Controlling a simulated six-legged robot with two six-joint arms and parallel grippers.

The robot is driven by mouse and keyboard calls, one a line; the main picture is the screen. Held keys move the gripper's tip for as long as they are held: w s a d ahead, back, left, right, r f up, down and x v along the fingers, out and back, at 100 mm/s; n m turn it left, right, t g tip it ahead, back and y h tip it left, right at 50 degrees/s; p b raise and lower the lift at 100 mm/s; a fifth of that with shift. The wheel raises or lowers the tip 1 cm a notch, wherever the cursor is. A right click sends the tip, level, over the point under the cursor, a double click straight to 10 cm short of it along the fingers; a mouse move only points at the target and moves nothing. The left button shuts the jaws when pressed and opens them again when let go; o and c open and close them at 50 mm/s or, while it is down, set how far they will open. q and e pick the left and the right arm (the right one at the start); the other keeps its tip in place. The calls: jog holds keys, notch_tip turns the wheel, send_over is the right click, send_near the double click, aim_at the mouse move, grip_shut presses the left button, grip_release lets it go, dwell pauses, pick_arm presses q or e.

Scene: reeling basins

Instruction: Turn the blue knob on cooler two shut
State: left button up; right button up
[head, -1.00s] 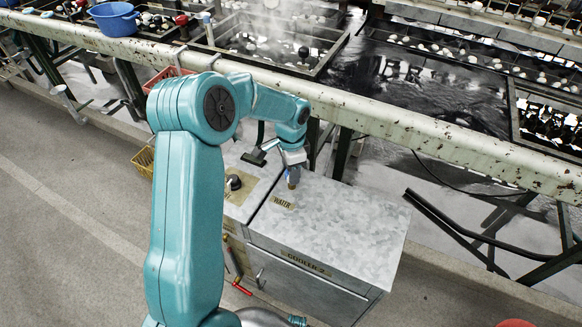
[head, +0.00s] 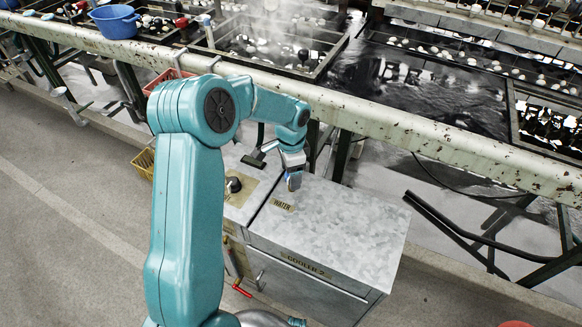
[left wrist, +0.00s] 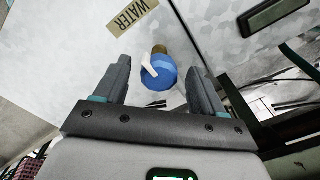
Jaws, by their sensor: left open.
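Cooler two (head: 345,232) is a metal box with a mottled grey top and a "COOLER 2" label on its front edge. A "WATER" tag (head: 283,204) lies on its top near the back left corner. In the left wrist view, the blue knob (left wrist: 160,74) has a white pointer and sits on a brass fitting (left wrist: 159,49). My left gripper (left wrist: 158,68) is open, with one finger on each side of the knob and gaps visible. In the head view my left gripper (head: 293,178) is over the cooler's back left corner and hides the knob. My right gripper is out of view.
A second cabinet with a dark round knob (head: 234,184) stands left of cooler two. A long stained rail (head: 400,130) of the basins runs behind. Red-handled levers (head: 241,288) show at the cabinet front. The cooler's top is otherwise clear.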

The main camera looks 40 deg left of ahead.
pick_arm(q)
notch_tip(320, 180, up, 16)
jog(key=p, duration=0.2)
jog(key=shift+r+p, duration=0.2)
jog(key=shift+p, duration=0.1)
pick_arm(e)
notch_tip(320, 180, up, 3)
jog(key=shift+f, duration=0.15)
